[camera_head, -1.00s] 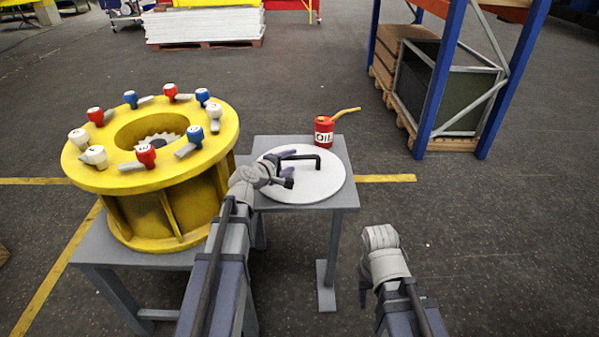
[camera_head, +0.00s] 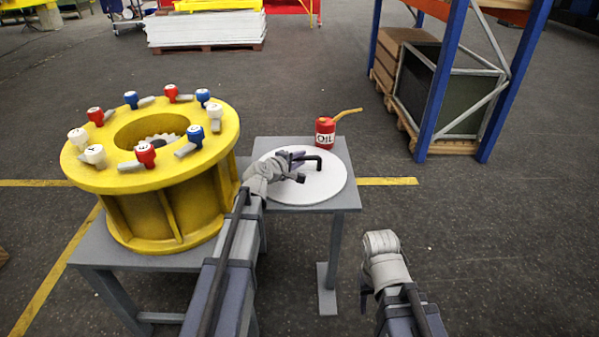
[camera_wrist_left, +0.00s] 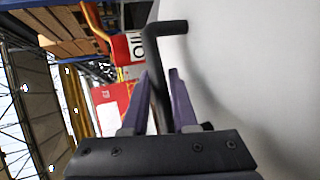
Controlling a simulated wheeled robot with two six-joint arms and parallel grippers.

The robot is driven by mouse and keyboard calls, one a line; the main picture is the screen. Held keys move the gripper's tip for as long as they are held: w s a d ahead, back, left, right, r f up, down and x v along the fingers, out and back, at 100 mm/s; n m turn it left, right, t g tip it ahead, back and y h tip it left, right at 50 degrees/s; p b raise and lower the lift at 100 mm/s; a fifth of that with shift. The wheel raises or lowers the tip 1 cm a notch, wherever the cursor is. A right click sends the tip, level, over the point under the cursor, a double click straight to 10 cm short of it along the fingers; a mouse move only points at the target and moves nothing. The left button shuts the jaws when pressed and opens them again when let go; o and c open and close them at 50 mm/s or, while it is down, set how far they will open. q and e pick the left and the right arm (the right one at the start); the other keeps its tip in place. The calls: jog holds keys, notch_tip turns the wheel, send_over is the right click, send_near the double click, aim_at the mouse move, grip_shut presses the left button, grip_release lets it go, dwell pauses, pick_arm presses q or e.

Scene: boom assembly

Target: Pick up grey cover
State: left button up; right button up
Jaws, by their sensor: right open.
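The grey cover (camera_head: 325,188) is a flat, pale round disc lying on the small grey table. A black bent handle (camera_head: 319,161) stands up from it. My left gripper (camera_head: 306,160) is over the cover at the handle. In the left wrist view, its two purple fingers (camera_wrist_left: 160,85) stand on either side of the black handle (camera_wrist_left: 155,45). Whether they press on it cannot be made out. The cover also fills the right of that view (camera_wrist_left: 260,80). My right gripper (camera_head: 365,297) is low, right of the table, away from the cover; its fingers are mostly hidden.
A red oil can (camera_head: 325,133) stands behind the cover at the table's back edge (camera_head: 275,142). A yellow flanged hub (camera_head: 170,205) with several red, blue and white knobbed pieces stands on a table at left. A blue rack (camera_head: 440,80) is at back right. Floor at right is clear.

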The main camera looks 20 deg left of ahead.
pick_arm(q)
grip_shut()
jog(key=shift+r, duration=0.1)
dwell(0.8)
